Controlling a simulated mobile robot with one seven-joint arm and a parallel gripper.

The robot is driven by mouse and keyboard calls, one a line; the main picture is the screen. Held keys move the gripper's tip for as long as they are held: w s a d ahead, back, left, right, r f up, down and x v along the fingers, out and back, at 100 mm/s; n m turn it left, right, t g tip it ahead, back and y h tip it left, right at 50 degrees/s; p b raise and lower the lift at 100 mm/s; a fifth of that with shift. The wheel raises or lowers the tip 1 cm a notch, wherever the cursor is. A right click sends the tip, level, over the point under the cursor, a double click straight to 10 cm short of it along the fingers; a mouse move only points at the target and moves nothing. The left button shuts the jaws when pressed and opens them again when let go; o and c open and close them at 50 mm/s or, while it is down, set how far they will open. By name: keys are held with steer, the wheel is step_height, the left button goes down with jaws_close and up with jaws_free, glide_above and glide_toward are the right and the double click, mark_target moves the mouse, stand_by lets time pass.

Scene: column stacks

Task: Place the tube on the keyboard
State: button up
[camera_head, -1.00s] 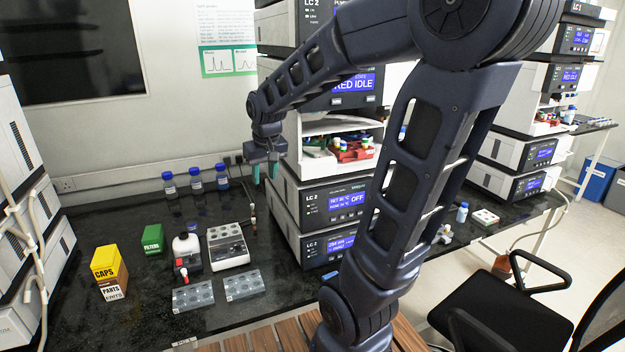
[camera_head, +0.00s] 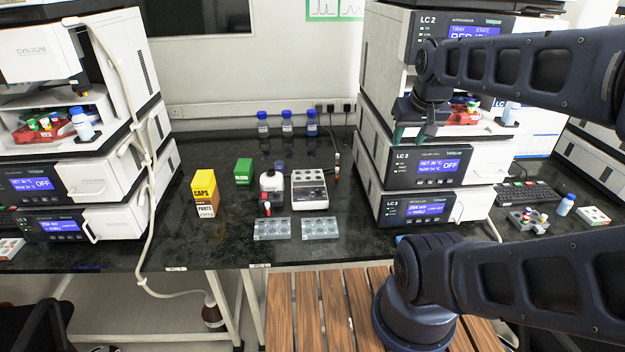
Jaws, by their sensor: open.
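The black keyboard (camera_head: 528,195) lies on the bench at the right, beyond the middle instrument stack and partly cut off by it. I cannot make out for certain which object is the tube; a thin upright item (camera_head: 337,167) stands beside the stack, and small capped vials stand in a grey rack (camera_head: 528,221) in front of the keyboard. My gripper (camera_head: 414,137) points down with teal fingers, open and empty, in front of the middle stack near its vial tray. It is apart from the keyboard, to its left and higher.
The middle LC stack (camera_head: 422,166) blocks the centre right. A left stack (camera_head: 85,190) stands at the bench's left. Between them are a yellow box (camera_head: 204,187), green box (camera_head: 243,171), white device (camera_head: 309,190), clear racks (camera_head: 272,228) and blue-capped bottles (camera_head: 287,124). Front bench strip is bare.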

steer(key=shift+w, duration=0.1)
steer(key=w+a+f+y, duration=0.1)
steer(key=w+a+f, duration=0.15)
steer(key=w, duration=0.25)
steer(key=w+a+f, duration=0.1)
steer(key=w+a, duration=0.2)
steer(key=w, duration=0.3)
steer(key=h, duration=0.1)
glide_toward(267, 203)
steer(key=f, duration=0.1)
steer(key=shift+w+x, duration=0.15)
steer(key=shift+x, duration=1.35)
steer(key=shift+w+x, duration=0.2)
steer(key=shift+x, duration=1.3)
steer(key=shift+s+x, duration=0.1)
steer(key=shift+x, duration=1.15)
steer(key=shift+s+x, duration=0.15)
steer(key=shift+x, duration=1.1)
jaws_close()
